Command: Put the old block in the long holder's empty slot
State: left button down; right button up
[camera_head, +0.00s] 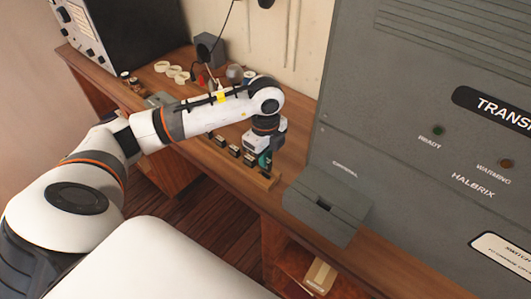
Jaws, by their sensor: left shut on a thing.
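My left gripper (262,149) points down over the near right end of the long wooden holder (265,181). It is shut on a small dark teal block (265,160), mostly hidden by the fingers; this appears to be the old block. The block is at or just above the holder's end; I cannot tell whether it is inside a slot. Several small dark blocks with pale tops (234,151) stand in a row in the holder, left of the gripper. My arm hides part of the holder. My right gripper is not in view.
The tall grey transmitter cabinet (420,140) stands close on the right, with a sloped grey box (327,205) at its foot. Pale rings (172,71), a dark speaker-like box (209,48) and small items stand behind my arm on the wooden bench (290,160).

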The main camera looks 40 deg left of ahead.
pick_arm(q)
jog(key=shift+f, duration=0.35)
dwell(1.8)
jog(key=shift+f+b, duration=1.55)
jog(key=shift+b, duration=0.1)
dwell(3.0)
dwell(0.4)
jog(key=c, duration=1.3)
grip_release()
jog(key=shift+c, duration=0.2)
jog(key=shift+r, duration=0.15)
